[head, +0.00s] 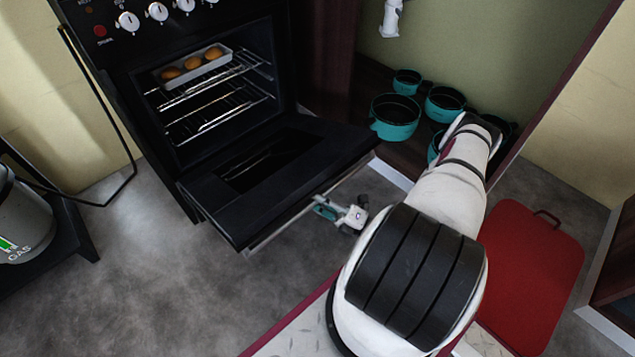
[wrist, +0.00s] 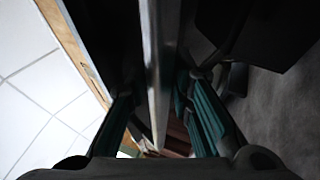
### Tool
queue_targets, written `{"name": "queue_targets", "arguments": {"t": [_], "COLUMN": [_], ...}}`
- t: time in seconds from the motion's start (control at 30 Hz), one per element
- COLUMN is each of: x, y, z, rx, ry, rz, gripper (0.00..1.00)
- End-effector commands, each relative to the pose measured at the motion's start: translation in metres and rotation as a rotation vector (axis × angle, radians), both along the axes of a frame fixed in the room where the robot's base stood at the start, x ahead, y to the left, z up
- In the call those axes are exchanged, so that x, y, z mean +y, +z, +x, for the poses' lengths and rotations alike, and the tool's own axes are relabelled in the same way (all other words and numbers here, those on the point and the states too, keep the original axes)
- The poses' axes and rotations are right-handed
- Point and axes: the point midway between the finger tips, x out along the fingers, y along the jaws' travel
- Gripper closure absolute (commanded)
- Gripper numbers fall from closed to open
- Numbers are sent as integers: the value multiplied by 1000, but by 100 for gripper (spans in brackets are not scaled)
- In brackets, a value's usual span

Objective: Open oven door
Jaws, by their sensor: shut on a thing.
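The black oven (head: 215,95) stands at upper left in the head view. Its door (head: 205,190) is hinged down and lies far open, close to level, with the inside exposed. A metal handle bar (head: 283,232) runs along the door's outer edge. My gripper (head: 326,208) is at that bar, near the right part of the edge. In the wrist view the handle (wrist: 157,65) runs between the teal fingers of my gripper (wrist: 160,100), and they are shut on it. The exact contact is partly dark.
A white tray with brown round items (head: 195,65) sits on the oven's upper rack. Teal pots (head: 397,117) stand in the low cabinet at right. A red board (head: 535,270) is at far right. A gas cylinder (head: 25,225) stands left. Grey floor (head: 150,270) is clear before the door.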

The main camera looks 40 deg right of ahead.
Motion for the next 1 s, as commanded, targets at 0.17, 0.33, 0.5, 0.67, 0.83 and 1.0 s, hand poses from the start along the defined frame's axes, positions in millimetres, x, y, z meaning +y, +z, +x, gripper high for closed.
{"name": "queue_targets", "arguments": {"t": [0.17, 0.33, 0.5, 0.67, 0.83, 1.0], "x": [2, 2, 1, 0, 0, 0], "y": [-28, -44, -52, -55, -55, -55], "z": [-4, -7, -8, -8, -8, -8], "rx": [-73, -120, -145, -153, -154, -154], "ry": [0, -1, -2, -1, -2, -2], "rz": [5, 5, 6, 6, 6, 6], "gripper": [100, 100, 100, 100, 100, 100]}}
